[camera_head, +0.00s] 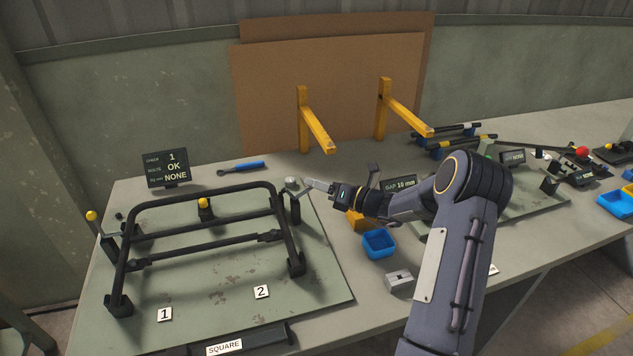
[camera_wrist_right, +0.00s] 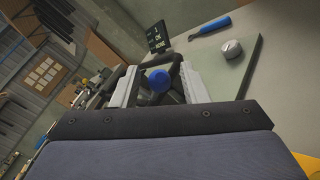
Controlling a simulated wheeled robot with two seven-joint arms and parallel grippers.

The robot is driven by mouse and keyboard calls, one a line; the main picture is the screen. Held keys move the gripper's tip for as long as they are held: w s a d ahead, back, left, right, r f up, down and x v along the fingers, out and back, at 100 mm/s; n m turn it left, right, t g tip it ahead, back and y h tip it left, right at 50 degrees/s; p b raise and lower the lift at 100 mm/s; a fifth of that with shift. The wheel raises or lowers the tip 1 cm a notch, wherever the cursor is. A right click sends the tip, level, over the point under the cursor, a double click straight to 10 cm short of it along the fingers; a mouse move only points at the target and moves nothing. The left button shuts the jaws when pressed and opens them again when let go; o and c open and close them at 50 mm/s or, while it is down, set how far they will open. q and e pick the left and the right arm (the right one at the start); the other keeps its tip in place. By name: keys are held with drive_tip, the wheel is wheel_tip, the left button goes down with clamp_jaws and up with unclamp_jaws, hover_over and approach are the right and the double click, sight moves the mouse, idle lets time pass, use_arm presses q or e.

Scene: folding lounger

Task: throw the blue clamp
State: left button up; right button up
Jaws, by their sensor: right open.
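The blue clamp's round blue knob (camera_wrist_right: 158,80) shows in the right wrist view between the two pale fingers of my right gripper (camera_wrist_right: 160,88). The fingers are apart, and I cannot tell whether either touches the knob. In the head view my right gripper (camera_head: 318,185) is at the right rear of the black tubular frame (camera_head: 125,262). A dark clamp body (camera_head: 295,208) stands there beside the frame's right leg; its blue knob cannot be made out in that view. Two other clamps have yellow knobs, one at left (camera_head: 91,215) and one at back (camera_head: 203,203). My left gripper is not in view.
A small display (camera_head: 166,169) reading 1, OK and NONE stands behind the frame. A blue-handled tool (camera_head: 242,167) and a grey dial (camera_wrist_right: 232,48) are near the gripper. A blue bin (camera_head: 379,243) and grey block (camera_head: 399,281) stand right of the mat. Yellow brackets (camera_head: 318,133) project behind.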

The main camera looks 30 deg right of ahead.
drive_tip(key=shift+w+a, duration=0.15)
drive_tip(key=shift+w, duration=0.1)
clamp_jaws()
